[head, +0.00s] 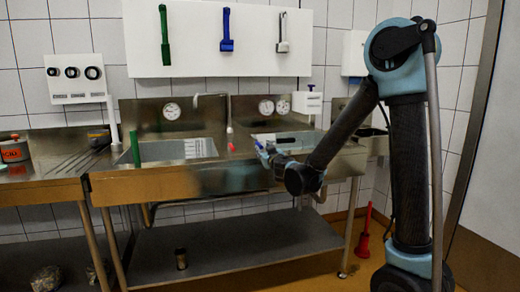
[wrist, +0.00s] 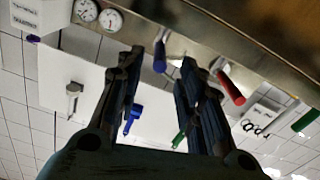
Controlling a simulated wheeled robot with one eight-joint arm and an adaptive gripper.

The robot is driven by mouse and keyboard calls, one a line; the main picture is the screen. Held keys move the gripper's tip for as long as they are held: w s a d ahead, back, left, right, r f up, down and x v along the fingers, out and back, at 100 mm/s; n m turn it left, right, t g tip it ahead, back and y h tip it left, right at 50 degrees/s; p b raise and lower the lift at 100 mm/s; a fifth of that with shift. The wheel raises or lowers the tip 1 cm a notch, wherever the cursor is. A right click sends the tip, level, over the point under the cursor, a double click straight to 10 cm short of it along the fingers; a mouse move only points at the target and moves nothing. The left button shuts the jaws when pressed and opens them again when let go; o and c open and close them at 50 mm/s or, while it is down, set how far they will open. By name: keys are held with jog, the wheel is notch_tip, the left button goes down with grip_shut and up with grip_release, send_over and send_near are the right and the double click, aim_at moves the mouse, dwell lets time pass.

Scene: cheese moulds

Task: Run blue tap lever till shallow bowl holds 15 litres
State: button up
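The blue tap lever (wrist: 160,56) shows in the wrist view, on a metal stem at the steel sink panel. It lies in line with the gap between my fingertips; I cannot tell whether it is between them or beyond them. My gripper (wrist: 158,66) is open, with no contact visible. A red lever (wrist: 231,88) is to the right of it. In the head view my gripper (head: 264,150) is at the front of the right basin (head: 300,134), partly hiding it. The left basin (head: 165,150) has a white marked plate (head: 201,147). Which bowl is shallow, and any water level, I cannot tell.
A swivel spout (head: 212,97) stands between the basins. Dials (head: 172,110) are on the backsplash. Green, blue and white tools hang on a wall panel (head: 185,40). A red-labelled pot (head: 14,150) is at far left. The lower shelf (head: 230,245) is mostly clear.

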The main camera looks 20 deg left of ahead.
aim_at(259, 144)
jog(key=x, duration=0.8)
jog(key=shift+a, duration=0.1)
grip_shut()
